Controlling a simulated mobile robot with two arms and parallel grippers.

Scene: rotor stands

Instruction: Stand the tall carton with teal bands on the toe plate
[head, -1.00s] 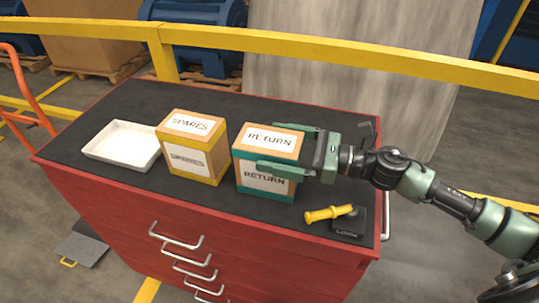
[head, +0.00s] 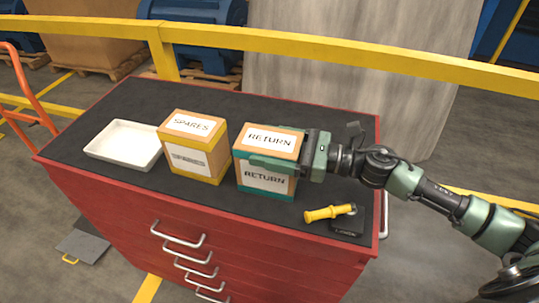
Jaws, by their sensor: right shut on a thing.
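The carton with teal bands (head: 268,181), labelled RETURN on its top and front, stands upright on the black top of the red cabinet (head: 330,128). My right gripper (head: 272,150) comes in from the right and is shut on this carton, with a finger across its front near the top edge. My left gripper is not in view.
A yellow-banded SPARES carton (head: 198,160) stands close left of the teal one. A white tray (head: 122,144) sits further left. A yellow-handled tool (head: 330,213) and a black block (head: 348,222) lie at front right. A yellow rail (head: 330,56) runs behind.

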